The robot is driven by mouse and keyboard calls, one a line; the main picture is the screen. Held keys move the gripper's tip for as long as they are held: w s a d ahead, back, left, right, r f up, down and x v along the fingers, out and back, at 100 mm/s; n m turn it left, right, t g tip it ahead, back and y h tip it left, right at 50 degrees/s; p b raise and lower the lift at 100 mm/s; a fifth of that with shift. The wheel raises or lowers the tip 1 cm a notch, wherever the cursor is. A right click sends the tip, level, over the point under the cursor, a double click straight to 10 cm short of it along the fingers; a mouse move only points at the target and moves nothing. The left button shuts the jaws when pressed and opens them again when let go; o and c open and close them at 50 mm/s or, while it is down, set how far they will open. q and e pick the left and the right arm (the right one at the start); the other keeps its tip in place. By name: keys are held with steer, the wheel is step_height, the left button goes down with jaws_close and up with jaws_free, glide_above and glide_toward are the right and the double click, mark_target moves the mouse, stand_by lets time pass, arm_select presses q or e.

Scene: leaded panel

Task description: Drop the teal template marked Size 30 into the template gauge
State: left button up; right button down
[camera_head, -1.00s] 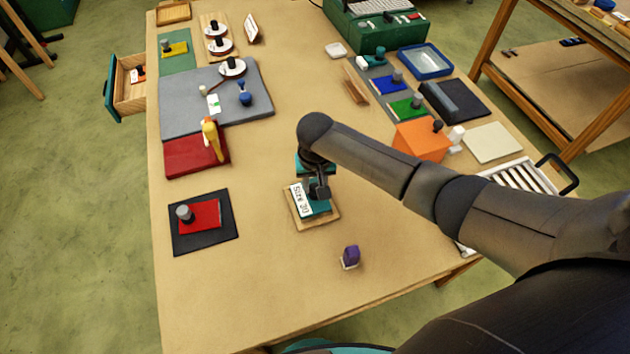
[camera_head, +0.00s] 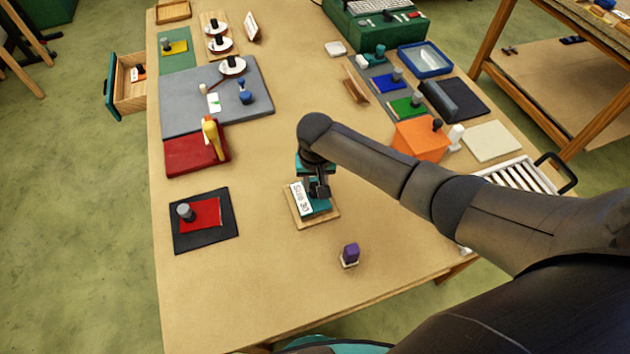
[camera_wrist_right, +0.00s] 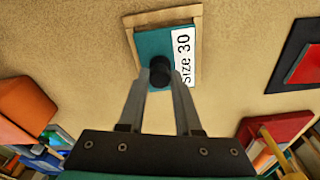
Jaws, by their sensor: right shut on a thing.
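The teal template (camera_head: 322,207) with the white label "Size 30" (camera_head: 301,198) is at the middle of the table. My right gripper (camera_head: 319,190) is shut on its dark knob and comes down from above. In the right wrist view the two fingertips (camera_wrist_right: 160,72) pinch the black knob (camera_wrist_right: 160,78) on the teal plate (camera_wrist_right: 150,48). The wooden gauge (camera_head: 331,219) lies under the template, and its rim (camera_wrist_right: 165,16) shows along the top and right edges in the wrist view. I cannot tell whether the plate sits flat inside it. My left gripper is not in view.
A purple-topped block (camera_head: 350,253) stands in front of the gauge. A black mat (camera_head: 226,238) with a red plate lies at left, and a red pad (camera_head: 185,158) behind it. An orange block (camera_head: 415,144) and a slatted rack (camera_head: 515,177) are at right. The front left table is clear.

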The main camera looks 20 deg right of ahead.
mark_target(316, 203)
steer(key=shift+p, duration=0.6)
stand_by(1.0)
steer(key=shift+f+b, duration=0.65)
steer(key=shift+f, duration=0.35)
steer(key=c, duration=0.5)
jaws_free()
steer(key=shift+r, duration=0.1)
steer(key=r, duration=0.5)
steer(key=s+r+p, duration=0.1)
steer(key=r, duration=0.4)
steer(key=s+r+p, duration=0.1)
steer(key=r, duration=0.4)
steer(key=shift+a, duration=0.2)
steer(key=shift+f, duration=0.1)
